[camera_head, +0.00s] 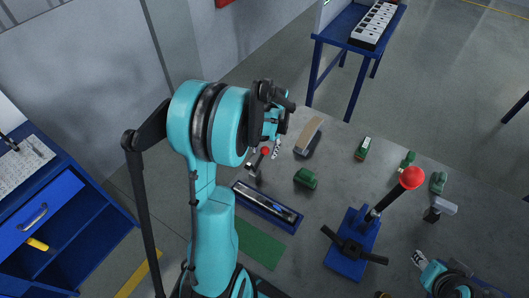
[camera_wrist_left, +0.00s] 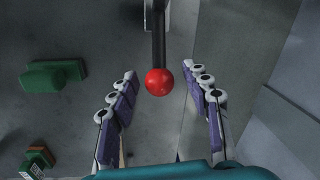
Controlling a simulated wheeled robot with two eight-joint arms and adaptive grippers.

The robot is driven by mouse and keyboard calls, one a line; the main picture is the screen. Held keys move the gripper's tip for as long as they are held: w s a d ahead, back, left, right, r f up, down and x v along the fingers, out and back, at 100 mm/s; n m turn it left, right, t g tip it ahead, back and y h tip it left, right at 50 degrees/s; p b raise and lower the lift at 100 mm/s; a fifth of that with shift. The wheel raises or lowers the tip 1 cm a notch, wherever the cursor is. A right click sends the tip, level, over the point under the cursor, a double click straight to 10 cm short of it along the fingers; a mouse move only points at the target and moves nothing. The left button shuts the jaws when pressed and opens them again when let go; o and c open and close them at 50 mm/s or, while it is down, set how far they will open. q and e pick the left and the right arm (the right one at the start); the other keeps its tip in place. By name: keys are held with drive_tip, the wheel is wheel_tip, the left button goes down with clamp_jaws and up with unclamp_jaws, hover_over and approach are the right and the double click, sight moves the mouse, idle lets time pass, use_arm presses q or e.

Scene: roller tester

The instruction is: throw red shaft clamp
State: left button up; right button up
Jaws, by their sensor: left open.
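The red shaft clamp shows as a small red ball (camera_head: 265,151) on a dark lever over the grey table in the head view. In the left wrist view, the red ball (camera_wrist_left: 159,82) sits at the end of a black rod, between the two spread fingers. My left gripper (camera_head: 277,148) is open and empty beside the ball; the fingers are apart from it, and my arm hides part of the gripper. In the wrist view the left gripper (camera_wrist_left: 161,75) shows both purple-and-white fingers. My right gripper (camera_head: 418,258) is partly visible at the lower right, away from the clamp.
A blue press with a large red knob (camera_head: 411,177) stands at the right. A green block (camera_head: 306,178), a blue tray (camera_head: 240,190) and a tan-topped block (camera_head: 309,134) lie near the clamp. A blue cabinet (camera_head: 85,215) stands at the left.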

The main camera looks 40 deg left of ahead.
use_arm(q)
drive_tip(key=shift+f, duration=0.6)
drive_tip(key=shift+c, duration=0.3)
clamp_jaws()
